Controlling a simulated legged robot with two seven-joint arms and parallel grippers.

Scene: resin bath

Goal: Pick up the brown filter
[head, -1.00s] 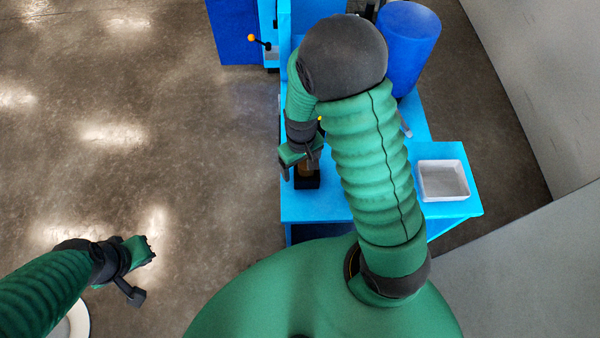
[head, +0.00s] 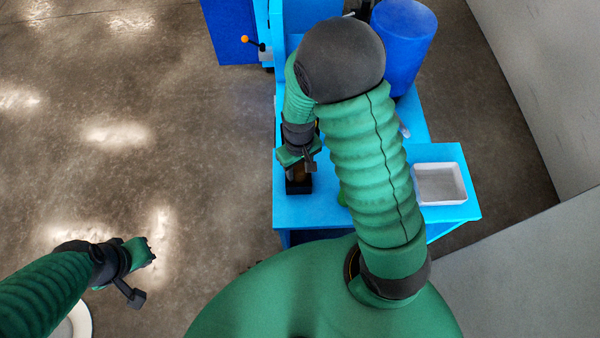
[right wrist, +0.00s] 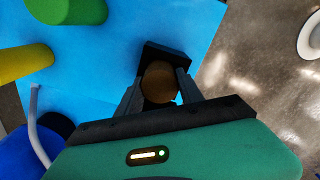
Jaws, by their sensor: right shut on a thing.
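The brown filter (right wrist: 160,82) is a round brown piece between the two dark fingers of my right gripper (right wrist: 160,92) in the right wrist view. The fingers touch it on both sides. A black square holder (right wrist: 168,50) lies around or just beyond it. In the head view the filter (head: 299,174) shows just below my right gripper (head: 298,165), at the black holder (head: 300,188) on the blue bench; whether it is clear of the holder is hidden. My left gripper (head: 143,254) hangs over the floor at lower left, far from the filter.
The blue bench (head: 300,210) also carries a white tray (head: 440,184) at right and a blue drum (head: 404,40) at the back. A green cylinder (right wrist: 75,8) and a yellow cylinder (right wrist: 25,62) are on the bench. The floor left of the bench is open.

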